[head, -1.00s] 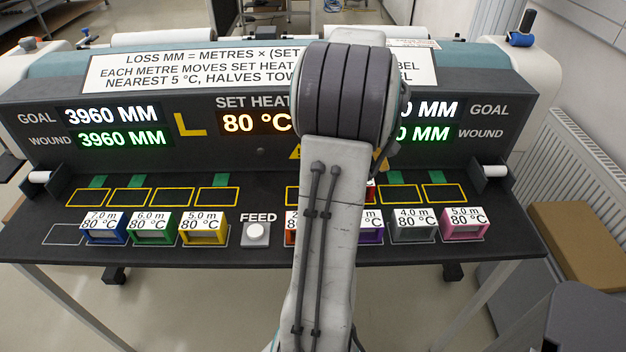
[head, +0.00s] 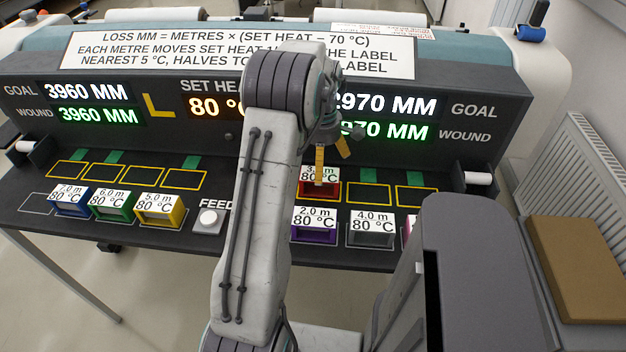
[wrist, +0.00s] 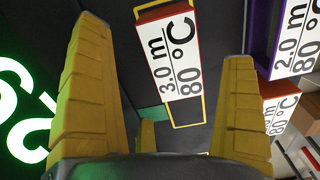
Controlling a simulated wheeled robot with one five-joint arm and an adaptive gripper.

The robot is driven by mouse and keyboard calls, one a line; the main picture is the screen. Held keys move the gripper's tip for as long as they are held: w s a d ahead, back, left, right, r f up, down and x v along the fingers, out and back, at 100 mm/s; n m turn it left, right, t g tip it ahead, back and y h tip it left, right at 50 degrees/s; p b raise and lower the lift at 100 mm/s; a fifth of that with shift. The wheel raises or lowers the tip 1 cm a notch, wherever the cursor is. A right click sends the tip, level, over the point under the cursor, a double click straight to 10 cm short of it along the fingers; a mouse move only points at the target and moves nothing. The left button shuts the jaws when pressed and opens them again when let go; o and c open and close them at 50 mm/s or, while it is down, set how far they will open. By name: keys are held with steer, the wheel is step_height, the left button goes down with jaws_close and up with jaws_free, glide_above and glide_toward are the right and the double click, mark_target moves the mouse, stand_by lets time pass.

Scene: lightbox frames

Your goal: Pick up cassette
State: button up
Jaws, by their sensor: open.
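A red cassette (head: 320,188), labelled 3.0 m 80 °C, sits in a yellow-outlined back slot, right of the middle of the dark shelf. My gripper (head: 333,166) is open, its yellow fingers over this cassette's area; one finger overlaps its label in the head view. In the wrist view the red cassette (wrist: 168,50) shows between the spread fingers, beyond them, with nothing held. In the front row stand blue (head: 70,201), green (head: 112,206), yellow (head: 159,211), purple (head: 314,225) and grey (head: 371,229) cassettes. A pink one (head: 408,228) is mostly hidden.
The shelf's upright panel (head: 480,115) with lit readouts stands close behind the gripper. Empty outlined slots lie left and right of the red cassette. A FEED button (head: 208,218) sits in front. Another cassette label (wrist: 281,108) shows in the wrist view. A radiator (head: 580,150) stands at right.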

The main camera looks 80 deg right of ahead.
steer(key=shift+w+a+f+p, duration=0.1)
steer(key=shift+a+f+p, duration=0.1)
steer(key=shift+f, duration=1.4)
steer(key=shift+a+f+p, duration=0.1)
steer(key=shift+f+p, duration=0.05)
steer(key=shift+f, duration=1.45)
steer(key=shift+c, duration=0.4)
steer(key=c, duration=1.1)
